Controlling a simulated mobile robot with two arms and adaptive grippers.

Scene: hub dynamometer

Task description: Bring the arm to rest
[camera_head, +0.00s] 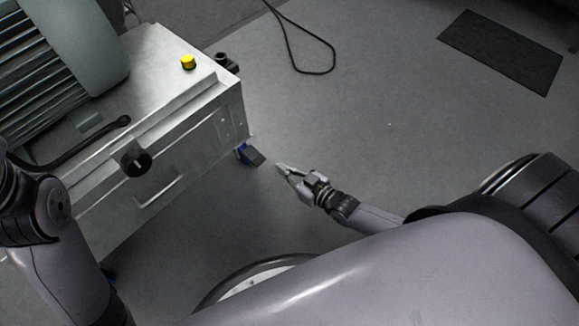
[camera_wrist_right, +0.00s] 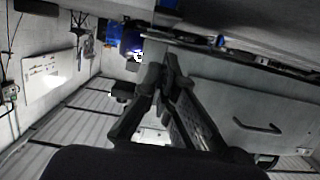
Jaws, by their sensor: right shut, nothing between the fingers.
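My right gripper (camera_head: 284,170) shows in the middle of the head view, its fingertips pointing left toward the cabinet. It is shut with nothing between its fingers and is held over open floor. In the right wrist view the gripper's fingers (camera_wrist_right: 165,68) come together at the centre. My left arm shows at the left edge of the head view, but its gripper is not in view.
A metal cabinet (camera_head: 205,135) with a yellow button (camera_head: 188,62), a black knob (camera_head: 135,160) and a large finned motor (camera_head: 45,60) stands at left. A cable (camera_head: 300,50) and a dark mat (camera_head: 502,50) lie on the floor, which is otherwise largely clear.

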